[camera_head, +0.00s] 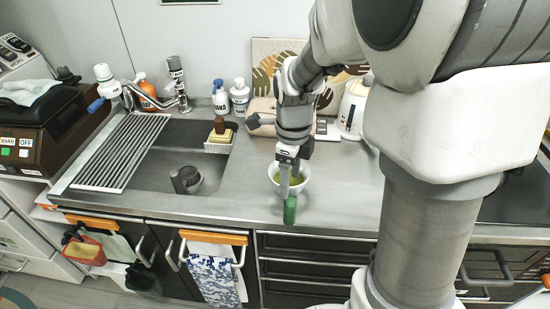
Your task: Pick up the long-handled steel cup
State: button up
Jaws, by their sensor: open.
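I cannot make out a long-handled steel cup for certain. A dark grey, round, cup-like thing (187,180) sits in the sink basin; its image is too small to tell whether it is that cup. My gripper (290,186) is open and points down at the front part of the counter, well to the right of the sink. It overlaps a white bowl (304,187) with green contents and hides part of it. A green cylinder (290,211) shows just below the fingers at the counter's front edge; I cannot tell whether they touch it.
A drying rack (122,150) lies over the left of the sink, beside the faucet (182,99). Bottles (239,96), a sponge holder (218,146) and a white kettle-like thing (353,106) stand farther back. The counter (345,195) right of the bowl is clear.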

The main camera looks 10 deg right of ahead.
aim_at(289, 210)
notch_tip(289, 210, down, 7)
jog(key=shift+r+b, duration=0.2)
jog(key=shift+b, duration=0.25)
jog(key=shift+s+f+b, duration=0.15)
jog(key=shift+f+b, duration=0.3)
jog(key=shift+f, duration=2.15)
grip_shut()
